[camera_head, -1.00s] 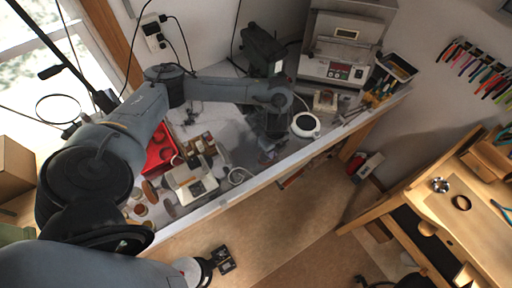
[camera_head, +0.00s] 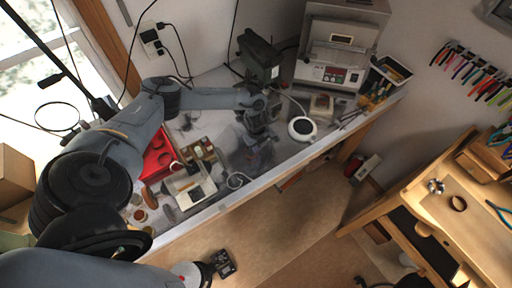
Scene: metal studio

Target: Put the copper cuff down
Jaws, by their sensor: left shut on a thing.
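My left gripper (camera_head: 254,156) points down over the grey worktop, right of the small white box-like device. It is shut on the copper cuff, which is too small and dark between the fingers to make out clearly. My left wrist hides part of the worktop behind it. My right gripper (camera_head: 223,264) is low in the view, over the floor and away from the worktop; its finger gap is unclear.
The worktop (camera_head: 215,205) carries a red tray (camera_head: 157,148), the white device (camera_head: 190,188), a round white-rimmed dish (camera_head: 302,129) and a machine (camera_head: 338,62) at the back. A wooden bench (camera_head: 480,235) with a dark ring (camera_head: 458,203) stands right.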

